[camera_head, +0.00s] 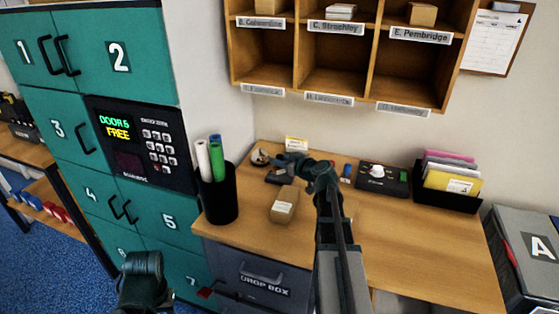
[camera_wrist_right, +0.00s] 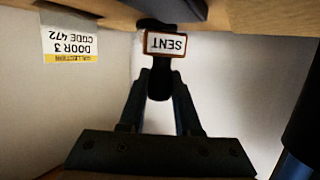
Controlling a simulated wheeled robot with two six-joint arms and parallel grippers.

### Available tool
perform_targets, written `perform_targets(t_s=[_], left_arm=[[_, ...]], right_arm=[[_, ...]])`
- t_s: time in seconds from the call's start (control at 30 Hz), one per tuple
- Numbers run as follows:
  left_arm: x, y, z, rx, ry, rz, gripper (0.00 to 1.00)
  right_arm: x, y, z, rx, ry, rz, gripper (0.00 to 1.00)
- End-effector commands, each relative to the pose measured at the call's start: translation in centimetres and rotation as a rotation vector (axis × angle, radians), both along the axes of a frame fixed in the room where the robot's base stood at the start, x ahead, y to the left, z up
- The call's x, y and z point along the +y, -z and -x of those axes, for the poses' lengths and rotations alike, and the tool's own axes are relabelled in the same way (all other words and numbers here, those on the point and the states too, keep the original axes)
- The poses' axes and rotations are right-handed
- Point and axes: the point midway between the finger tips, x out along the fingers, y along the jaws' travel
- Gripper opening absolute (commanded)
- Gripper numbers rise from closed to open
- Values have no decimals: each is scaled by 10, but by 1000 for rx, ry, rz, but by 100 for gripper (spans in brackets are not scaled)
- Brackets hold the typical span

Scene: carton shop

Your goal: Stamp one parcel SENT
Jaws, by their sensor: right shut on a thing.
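A small brown parcel (camera_head: 283,208) with a white label lies on the wooden desk, left of my right gripper (camera_head: 320,180). In the right wrist view, my right gripper (camera_wrist_right: 161,82) is shut on the dark handle of a stamp (camera_wrist_right: 166,44); its SENT plate appears upside down. The stamp is mostly hidden by the gripper in the head view. Whether it touches anything is unclear. Part of my left arm's end (camera_head: 142,268) shows at lower left, in front of the lockers; its jaws cannot be made out.
The desk's front right (camera_head: 430,255) is clear.

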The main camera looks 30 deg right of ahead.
Motion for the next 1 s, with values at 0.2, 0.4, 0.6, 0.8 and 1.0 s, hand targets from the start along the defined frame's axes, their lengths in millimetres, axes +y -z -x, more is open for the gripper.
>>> perform_targets(t_s=[0.2, 0.4, 0.6, 0.8, 1.0], left_arm=[[0, -22, 0, 0, 0, 0, 50], [0, -37, 0, 0, 0, 0, 50], [0, -50, 0, 0, 0, 0, 50], [0, -49, 0, 0, 0, 0, 50], [0, -50, 0, 0, 0, 0, 50]], right_arm=[[0, -22, 0, -1, 1, -1, 0], [0, -37, 0, -1, 1, -1, 0], [0, -50, 0, -1, 1, -1, 0], [0, -50, 0, -1, 1, -1, 0], [0, -51, 0, -1, 1, -1, 0]])
